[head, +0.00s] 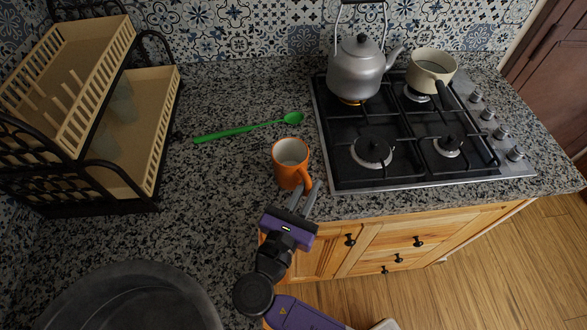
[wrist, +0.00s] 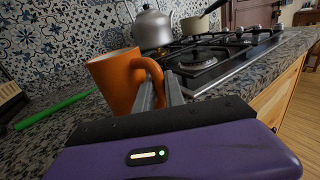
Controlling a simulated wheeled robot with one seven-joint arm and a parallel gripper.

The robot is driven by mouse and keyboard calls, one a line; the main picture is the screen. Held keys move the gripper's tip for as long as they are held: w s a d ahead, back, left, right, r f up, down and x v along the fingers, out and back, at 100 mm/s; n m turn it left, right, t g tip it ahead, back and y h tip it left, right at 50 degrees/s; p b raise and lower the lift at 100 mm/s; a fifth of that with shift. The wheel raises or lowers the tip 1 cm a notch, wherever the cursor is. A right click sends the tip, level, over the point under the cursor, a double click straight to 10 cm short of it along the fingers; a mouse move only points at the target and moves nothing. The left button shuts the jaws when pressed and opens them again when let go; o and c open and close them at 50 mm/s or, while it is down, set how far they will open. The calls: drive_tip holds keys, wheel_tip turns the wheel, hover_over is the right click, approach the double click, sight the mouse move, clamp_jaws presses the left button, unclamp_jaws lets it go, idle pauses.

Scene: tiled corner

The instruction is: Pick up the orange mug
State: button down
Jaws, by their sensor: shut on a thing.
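The orange mug (head: 288,165) stands upright on the speckled counter, left of the gas hob, with a pale inside. Its handle faces my gripper (head: 305,200), which reaches in from the front edge of the counter. In the wrist view the mug (wrist: 115,80) is just ahead and to the left. My gripper (wrist: 162,92) is shut on the mug's handle (wrist: 152,75). The fingertips are partly hidden behind the handle, and the mug looks level. I cannot tell whether its base touches the counter.
A green spoon (head: 240,130) lies behind the mug. The gas hob (head: 345,180) is close on the right, with a kettle (head: 358,72) and a saucepan (head: 432,68). A dish rack (head: 150,130) stands left, a dark basin (head: 130,300) at front left. Counter between rack and mug is clear.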

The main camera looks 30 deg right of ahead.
drive_tip(key=shift+r, duration=0.1)
wheel_tip(320, 180, up, 20)
drive_tip(key=shift+p, duration=0.45)
idle(0.3)
drive_tip(key=c, duration=2.1)
unclamp_jaws()
clamp_jaws()
